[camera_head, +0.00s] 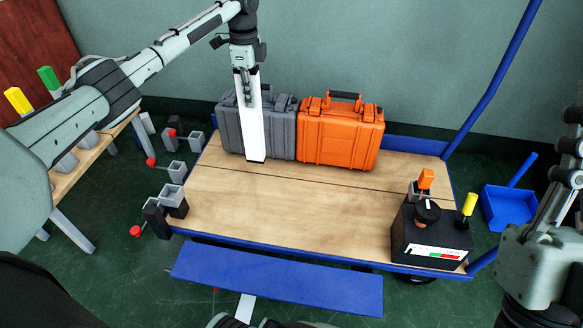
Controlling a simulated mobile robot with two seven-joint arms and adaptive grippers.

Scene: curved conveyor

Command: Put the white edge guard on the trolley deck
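My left gripper (246,80) is shut on the white edge guard (254,128), a long narrow white piece. The guard hangs upright below the gripper, in front of the grey case. Its lower end is over the wooden trolley deck (285,208), behind the deck's middle. I cannot tell whether that end touches the deck. My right arm shows at the right edge, but its gripper is not clearly in view.
A grey case (230,122) and an orange case (340,137) stand along the deck's back. A black box (405,238) with knobs sits at the front right corner. The deck's front left and middle are clear.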

